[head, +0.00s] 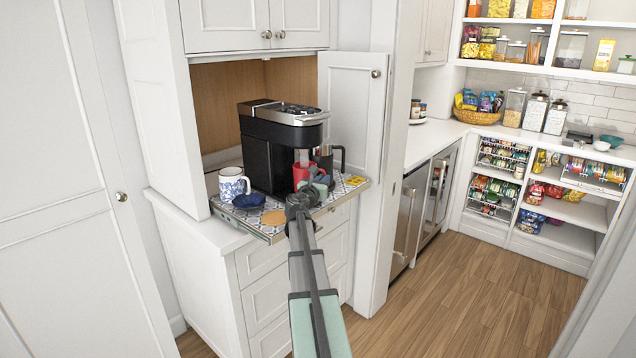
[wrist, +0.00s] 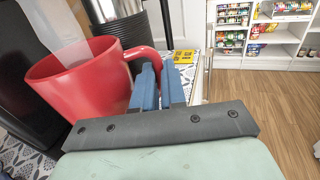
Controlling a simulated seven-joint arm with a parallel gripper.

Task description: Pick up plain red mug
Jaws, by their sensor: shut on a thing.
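Whether the mug's base touches the tray is hidden.
The coffee machine (head: 268,150) stands directly behind the mug. A blue-and-white patterned mug (head: 232,184) stands at the left of the patterned pull-out tray (head: 272,233). An open cabinet door (head: 350,115) is at the right.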

